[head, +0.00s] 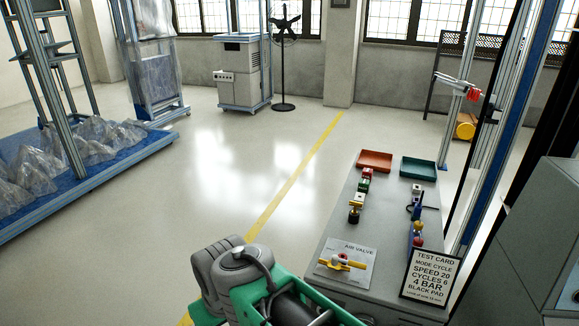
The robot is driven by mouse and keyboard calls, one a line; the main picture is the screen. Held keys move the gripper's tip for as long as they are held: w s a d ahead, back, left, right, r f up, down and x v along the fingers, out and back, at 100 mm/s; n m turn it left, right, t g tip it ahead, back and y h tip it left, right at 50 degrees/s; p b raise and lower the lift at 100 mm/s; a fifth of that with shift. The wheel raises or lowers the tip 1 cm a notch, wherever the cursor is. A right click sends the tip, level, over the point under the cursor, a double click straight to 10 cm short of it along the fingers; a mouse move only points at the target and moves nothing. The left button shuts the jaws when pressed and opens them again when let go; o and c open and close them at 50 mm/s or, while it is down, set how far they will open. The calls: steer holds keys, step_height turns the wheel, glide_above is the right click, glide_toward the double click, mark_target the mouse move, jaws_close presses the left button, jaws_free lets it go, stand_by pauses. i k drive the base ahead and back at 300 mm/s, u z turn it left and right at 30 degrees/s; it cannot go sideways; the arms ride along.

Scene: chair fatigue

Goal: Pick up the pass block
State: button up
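A column of small items stands on the grey bench (335,225) at the right. It includes a red block (367,173) with a pale top and, just in front of it, a green block (364,185) with a pale top. I cannot read any label, so I cannot tell which one is the pass block. Part of my arm shows at the bottom centre, left of the bench's near end and well apart from the blocks. My gripper itself is not in view.
An orange-red tray (375,154) and a green tray (404,164) sit at the bench's far end. An air valve (342,262) on a card and a test card sign (430,275) are near. A metal frame stands right of the bench. The floor left of it is clear.

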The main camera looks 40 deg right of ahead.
mark_target(364, 183)
steer(key=z, duration=0.05)
steer(key=i, duration=1.75)
steer(key=z, duration=0.95)
steer(key=i, duration=1.35)
steer(key=z, duration=0.7)
